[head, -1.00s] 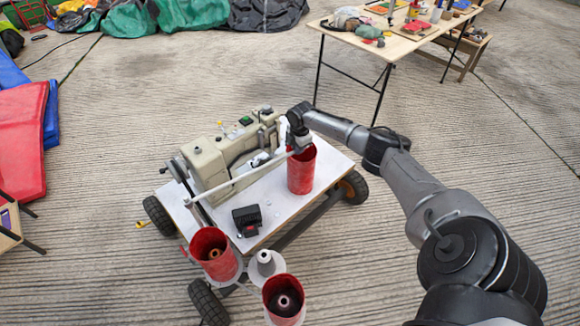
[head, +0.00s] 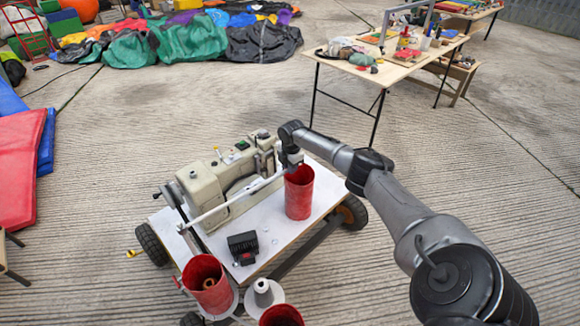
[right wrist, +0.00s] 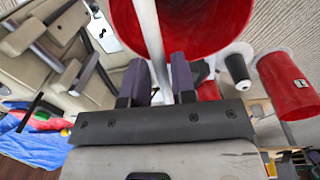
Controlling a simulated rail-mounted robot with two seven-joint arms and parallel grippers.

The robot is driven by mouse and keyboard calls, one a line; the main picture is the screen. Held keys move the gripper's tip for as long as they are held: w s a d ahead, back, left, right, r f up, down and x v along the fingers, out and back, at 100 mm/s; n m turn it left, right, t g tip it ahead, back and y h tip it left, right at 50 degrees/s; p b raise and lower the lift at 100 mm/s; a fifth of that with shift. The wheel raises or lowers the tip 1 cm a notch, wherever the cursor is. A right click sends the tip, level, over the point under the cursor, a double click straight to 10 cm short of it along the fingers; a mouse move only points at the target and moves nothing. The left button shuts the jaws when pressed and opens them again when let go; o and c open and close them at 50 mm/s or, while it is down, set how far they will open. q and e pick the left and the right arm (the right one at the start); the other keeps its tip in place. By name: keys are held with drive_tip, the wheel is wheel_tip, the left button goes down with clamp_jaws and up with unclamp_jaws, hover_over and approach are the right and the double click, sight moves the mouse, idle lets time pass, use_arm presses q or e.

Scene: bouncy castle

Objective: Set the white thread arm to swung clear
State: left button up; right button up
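The white thread arm (head: 232,201) is a long thin rod on the beige sewing machine (head: 205,189). It runs slantwise across the machine's front, from the lower left up to the right, above the white table top. My right gripper (head: 292,162) is at the rod's right end, just above a red cylinder. In the right wrist view the rod (right wrist: 152,35) passes between the two dark fingers (right wrist: 160,80), which are close together around it and look shut on it. My left gripper is in neither view.
A red cylinder (head: 299,196) stands on the white table top (head: 275,232) by the gripper. A black box (head: 243,247) sits left of it. Another red cylinder (head: 207,286) and a white cone (head: 262,292) are at the front. A wooden table (head: 385,72) is behind.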

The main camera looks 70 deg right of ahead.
drive_tip(key=shift+o, duration=1.3)
drive_tip(key=shift+r, duration=0.1)
drive_tip(key=shift+r, duration=0.35)
wheel_tip(320, 180, up, 13)
drive_tip(key=p, duration=0.5)
drive_tip(key=shift+s+a, duration=0.25)
drive_tip(key=shift+s, duration=0.15)
drive_tip(key=shift+f, duration=0.1)
